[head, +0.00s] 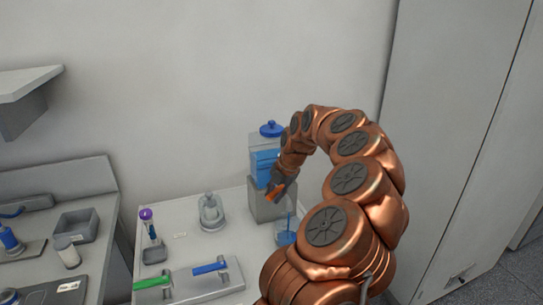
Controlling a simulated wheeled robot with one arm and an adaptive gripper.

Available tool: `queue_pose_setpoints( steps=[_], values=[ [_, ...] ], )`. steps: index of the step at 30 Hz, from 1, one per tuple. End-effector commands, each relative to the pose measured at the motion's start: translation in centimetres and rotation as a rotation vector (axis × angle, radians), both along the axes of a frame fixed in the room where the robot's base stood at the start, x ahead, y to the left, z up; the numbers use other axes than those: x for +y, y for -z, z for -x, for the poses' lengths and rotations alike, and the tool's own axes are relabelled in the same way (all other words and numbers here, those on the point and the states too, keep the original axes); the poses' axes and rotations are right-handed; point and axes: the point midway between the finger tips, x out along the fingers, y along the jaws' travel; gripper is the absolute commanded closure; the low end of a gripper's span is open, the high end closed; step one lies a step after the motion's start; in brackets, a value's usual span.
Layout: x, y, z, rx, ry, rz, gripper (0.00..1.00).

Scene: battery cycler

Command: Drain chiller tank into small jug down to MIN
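The chiller tank (264,165) is a clear vessel with blue liquid and a blue lid (271,129). It stands on a grey block (268,209) at the back right of the white table. A small jug (287,237) with blue liquid stands in front of the block, and a thin blue line rises above it. My gripper (276,192) is at the front of the tank, above the jug, beside a small orange part (273,196). My arm hides part of the tank and the jug's right side. Its fingers are too small to read, and no MIN mark is legible.
A grey bench with a bin (77,226) is at left, a tall cabinet (450,150) at right.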

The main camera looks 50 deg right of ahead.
Motion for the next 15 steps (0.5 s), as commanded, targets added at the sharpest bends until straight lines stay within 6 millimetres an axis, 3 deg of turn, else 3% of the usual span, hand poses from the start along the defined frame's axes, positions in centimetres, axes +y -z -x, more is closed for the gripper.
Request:
queue_pose_setpoints(
  steps=[15],
  values=[
    [-0.8,0.0,1.8,0.000,-0.370,0.003,0.76]
  ],
)
